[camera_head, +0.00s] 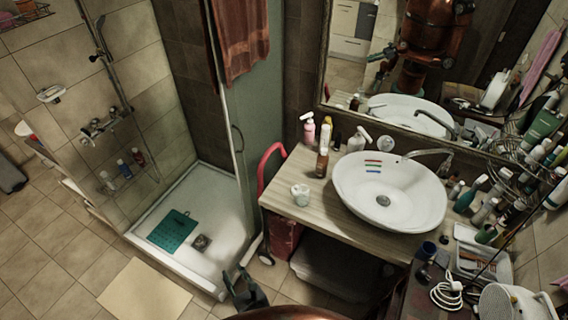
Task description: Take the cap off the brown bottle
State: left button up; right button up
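A small brown bottle (322,164) stands upright on the wooden counter, left of the basin and near the mirror. It has a narrow top part, too small here to make out a cap clearly.
The white basin (395,197) fills the counter's middle. A pink bottle (309,128), a white pump bottle (358,140) and a white cup (300,194) stand near the brown bottle. The mirror (425,65) is behind. Many bottles crowd the right side.

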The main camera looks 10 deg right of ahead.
aim_at(322, 162)
jog(key=u, duration=0.95)
jog(key=i, duration=1.2)
jog(key=z, duration=2.65)
jog(key=i, duration=0.45)
